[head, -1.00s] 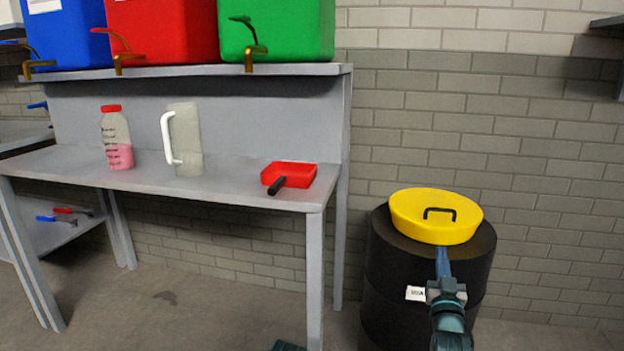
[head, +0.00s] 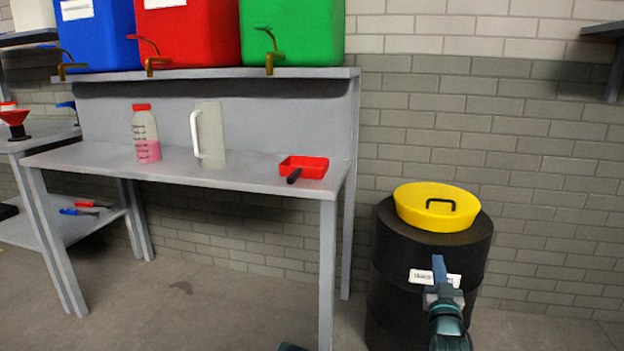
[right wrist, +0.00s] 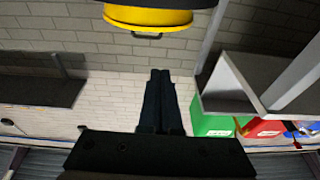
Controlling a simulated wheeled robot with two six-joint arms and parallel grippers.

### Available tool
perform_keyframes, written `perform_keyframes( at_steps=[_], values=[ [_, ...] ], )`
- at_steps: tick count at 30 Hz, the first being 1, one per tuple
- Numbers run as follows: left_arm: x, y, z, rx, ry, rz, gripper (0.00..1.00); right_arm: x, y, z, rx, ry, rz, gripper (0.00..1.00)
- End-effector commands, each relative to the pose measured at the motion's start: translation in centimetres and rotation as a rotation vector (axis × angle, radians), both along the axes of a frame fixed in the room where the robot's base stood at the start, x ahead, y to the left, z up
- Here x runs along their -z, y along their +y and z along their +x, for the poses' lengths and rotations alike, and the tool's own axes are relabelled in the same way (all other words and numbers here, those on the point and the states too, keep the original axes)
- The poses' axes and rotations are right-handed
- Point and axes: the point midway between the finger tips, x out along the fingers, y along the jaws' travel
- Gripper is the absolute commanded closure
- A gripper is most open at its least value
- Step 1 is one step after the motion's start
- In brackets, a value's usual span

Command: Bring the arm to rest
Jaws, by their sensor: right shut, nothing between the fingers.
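My right gripper (head: 438,262) is shut and empty in the head view, in front of the black drum (head: 390,260) and below its yellow lid (head: 425,208). In the right wrist view its closed fingers (right wrist: 160,75) show at the middle, and the yellow lid (right wrist: 150,20) shows at the top. A small teal part of mine shows at the bottom edge of the head view. My left gripper does not show in either view.
A grey workbench (head: 240,180) holds a bottle with pink liquid (head: 147,135), a jug (head: 210,135) and a red dustpan-like tray (head: 305,167). Blue, red (head: 190,35) and green containers with taps stand on its shelf. Floor right of the drum is clear.

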Motion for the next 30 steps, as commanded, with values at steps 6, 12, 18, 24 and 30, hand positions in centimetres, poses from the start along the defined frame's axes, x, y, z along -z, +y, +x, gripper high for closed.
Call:
perform_keyframes(
  at_steps=[6,12,18,24,30],
  values=[
    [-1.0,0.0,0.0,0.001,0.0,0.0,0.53,1.7,2.4,0.9,-0.039,0.125,0.018,1.0],
    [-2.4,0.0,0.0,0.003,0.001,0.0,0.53,4.6,6.0,1.5,-0.095,0.316,0.036,1.0],
    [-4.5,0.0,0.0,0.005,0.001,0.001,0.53,8.8,11.6,0.4,-0.176,0.62,0.04,1.0],
    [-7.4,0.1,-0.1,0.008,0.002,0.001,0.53,13.8,18.6,-5.4,-0.265,1.067,0.002,1.0],
    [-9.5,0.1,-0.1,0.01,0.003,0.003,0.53,16.0,22.6,-13.1,-0.306,1.451,-0.071,1.0]
  ],
)
